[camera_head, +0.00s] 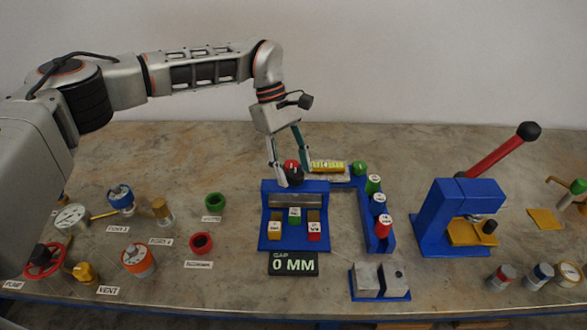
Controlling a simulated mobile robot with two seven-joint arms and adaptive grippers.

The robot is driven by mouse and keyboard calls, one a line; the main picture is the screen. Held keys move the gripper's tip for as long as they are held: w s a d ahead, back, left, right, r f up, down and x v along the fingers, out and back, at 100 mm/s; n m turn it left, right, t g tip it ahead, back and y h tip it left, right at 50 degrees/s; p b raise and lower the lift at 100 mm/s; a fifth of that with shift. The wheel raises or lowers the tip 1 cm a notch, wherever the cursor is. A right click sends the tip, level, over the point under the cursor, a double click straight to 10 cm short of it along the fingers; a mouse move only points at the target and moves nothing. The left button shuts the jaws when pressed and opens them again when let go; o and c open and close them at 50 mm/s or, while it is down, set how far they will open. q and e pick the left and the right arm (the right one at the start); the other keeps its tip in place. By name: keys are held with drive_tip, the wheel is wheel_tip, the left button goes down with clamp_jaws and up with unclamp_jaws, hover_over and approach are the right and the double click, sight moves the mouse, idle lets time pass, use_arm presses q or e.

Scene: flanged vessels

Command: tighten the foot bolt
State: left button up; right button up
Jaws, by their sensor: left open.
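I cannot pick out a part that is clearly the foot bolt. My left gripper (290,168) reaches down from above at the back of a blue fixture (268,238). Its fingers are apart, around or just beside a black knob (295,177) and a red round part (291,164); I cannot tell whether they touch. The fixture has a grey bar across it and small labelled blocks in front. A sign reading "GAP 0 MM" (293,264) stands before it. My right gripper is not in view.
A blue rack (377,244) with coloured labelled caps stands right of the fixture. A blue press (433,222) with a red lever (496,152) is further right. Valves and gauges, including a red handwheel (44,261), crowd the left. Two metal blocks (381,281) sit in front.

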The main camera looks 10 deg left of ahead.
use_arm(q)
drive_tip(key=v, duration=1.1)
drive_tip(key=shift+r, duration=0.3)
